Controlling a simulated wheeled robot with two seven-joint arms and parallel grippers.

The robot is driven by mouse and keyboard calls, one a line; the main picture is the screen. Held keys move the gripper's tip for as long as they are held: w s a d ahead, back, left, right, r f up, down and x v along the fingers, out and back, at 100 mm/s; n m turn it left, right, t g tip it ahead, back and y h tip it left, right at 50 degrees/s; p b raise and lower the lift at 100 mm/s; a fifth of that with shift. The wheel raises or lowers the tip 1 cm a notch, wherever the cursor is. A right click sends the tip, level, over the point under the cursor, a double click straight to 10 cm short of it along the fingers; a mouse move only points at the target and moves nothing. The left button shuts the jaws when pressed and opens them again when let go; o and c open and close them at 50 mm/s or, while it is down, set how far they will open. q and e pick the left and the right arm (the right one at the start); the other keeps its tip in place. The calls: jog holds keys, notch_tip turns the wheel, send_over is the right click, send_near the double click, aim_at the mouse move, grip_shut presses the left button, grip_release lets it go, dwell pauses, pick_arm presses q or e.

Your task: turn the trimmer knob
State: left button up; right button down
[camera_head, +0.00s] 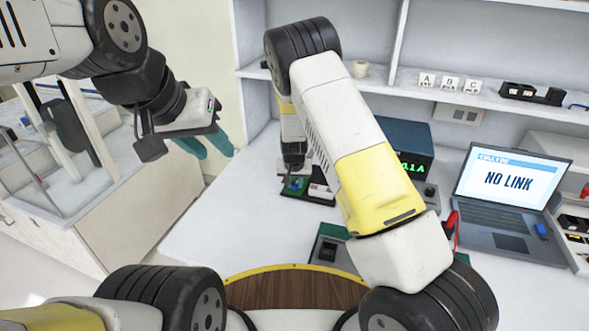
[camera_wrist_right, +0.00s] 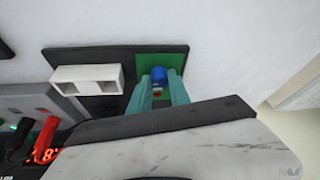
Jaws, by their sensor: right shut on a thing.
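The trimmer knob (camera_wrist_right: 159,73) is a small blue knob on a green board (camera_wrist_right: 175,58) in the right wrist view. My right gripper (camera_wrist_right: 160,88) has its teal fingers on either side of the knob and is shut on it.
A dark box with a green display (camera_head: 413,168) stands behind my right arm. A laptop (camera_head: 510,200) reading "NO LINK" sits at the right. A white block (camera_wrist_right: 87,78) is beside the board, with red and black plugs (camera_wrist_right: 45,135) further left. Bare bench lies left of the board.

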jog(key=c, duration=1.2)
grip_release()
jog(key=shift+r, duration=0.15)
jog(key=v, duration=0.7)
jog(key=shift+r, duration=0.25)
jog(key=shift+s, duration=0.15)
jog(key=s+d+r+y, duration=0.1)
jog(key=s+d+r, duration=0.1)
jog(key=s+r, duration=0.35)
jog(key=s+d+r+y, duration=0.1)
jog(key=s+d+r, duration=0.2)
jog(key=r, duration=0.6)
jog(key=s+d+r+y, duration=0.1)
jog(key=s+d+r, duration=0.1)
jog(key=s+r, duration=0.35)
jog(key=s+d+r, duration=0.3)
jog(key=s+r, duration=0.2)
jog(key=s, duration=0.4)
jog(key=s+d+r+n+t, duration=0.1)
jog(key=s+d+r, duration=0.3)
jog(key=s, duration=0.5)
jog(key=shift+d+r+t+h, duration=0.15)
jog(key=shift+r+t+h, duration=0.2)
jog(key=shift+r, duration=0.25)
